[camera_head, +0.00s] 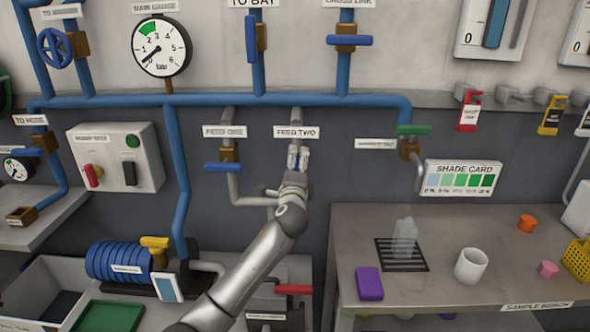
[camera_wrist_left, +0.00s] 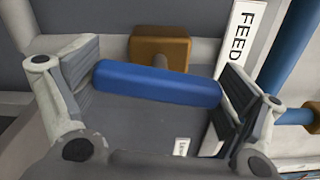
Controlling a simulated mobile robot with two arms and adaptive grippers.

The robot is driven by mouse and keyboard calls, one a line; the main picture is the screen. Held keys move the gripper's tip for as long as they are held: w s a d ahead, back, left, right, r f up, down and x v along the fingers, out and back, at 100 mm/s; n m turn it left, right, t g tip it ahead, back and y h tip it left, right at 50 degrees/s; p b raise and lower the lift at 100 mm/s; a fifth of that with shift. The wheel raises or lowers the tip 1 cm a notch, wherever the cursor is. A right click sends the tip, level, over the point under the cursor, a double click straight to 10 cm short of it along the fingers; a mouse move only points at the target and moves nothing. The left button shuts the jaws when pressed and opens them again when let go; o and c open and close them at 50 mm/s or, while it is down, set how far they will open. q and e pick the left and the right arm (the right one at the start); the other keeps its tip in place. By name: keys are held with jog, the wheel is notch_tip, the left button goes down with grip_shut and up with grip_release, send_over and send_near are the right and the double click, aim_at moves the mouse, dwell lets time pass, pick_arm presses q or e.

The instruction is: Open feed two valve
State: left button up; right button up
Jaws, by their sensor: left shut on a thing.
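The feed two valve has a blue bar handle (camera_wrist_left: 155,84) on a brown body (camera_wrist_left: 160,48). In the head view the FEED TWO label (camera_head: 296,132) sits above it, and my left gripper (camera_head: 297,158) hides most of the valve. In the left wrist view the two pads of my left gripper (camera_wrist_left: 160,92) close on the two ends of the handle. The handle lies across the direction of the FEED lettering (camera_wrist_left: 240,45), so it stands about upright, along the pipe. My right gripper is not in view.
The feed one valve (camera_head: 223,167) is close on the left, its blue handle level. A blue pipe (camera_head: 250,100) runs above. A green-handled valve (camera_head: 413,130) is to the right. A bench (camera_head: 440,310) with a white cup (camera_head: 471,266) stands below right.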

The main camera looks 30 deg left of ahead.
pick_arm(q)
jog(key=o, duration=0.7)
jog(key=v, duration=1.2)
